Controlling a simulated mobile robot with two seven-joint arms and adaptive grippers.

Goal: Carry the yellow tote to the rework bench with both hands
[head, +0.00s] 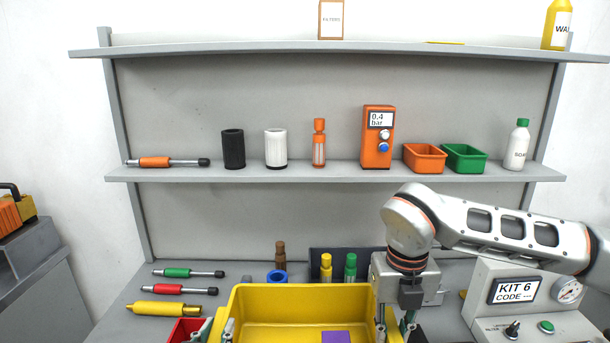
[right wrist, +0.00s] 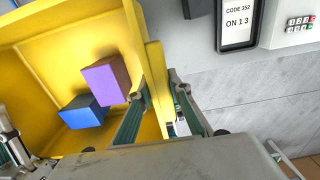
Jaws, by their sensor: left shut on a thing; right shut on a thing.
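The yellow tote (head: 300,300) is at the bottom middle of the head view, its near part cut off by the frame. It also shows in the right wrist view (right wrist: 110,25), with a purple block (right wrist: 106,80) and a blue block (right wrist: 84,111) inside. My right gripper (head: 395,328) is shut on the tote's right wall, one finger on each side of it. My left gripper (head: 215,332) is shut on the tote's left wall; only its fingertips show. The rework bench (head: 130,300) is behind and beside the tote. Whether the tote touches it is hidden.
A red bin (head: 188,329) is close to the tote's left side. Tools and small bottles stand behind it. A grey KIT 6 console (head: 535,300) stands to the right, near my right arm. A loaded shelf (head: 330,172) crosses above the bench.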

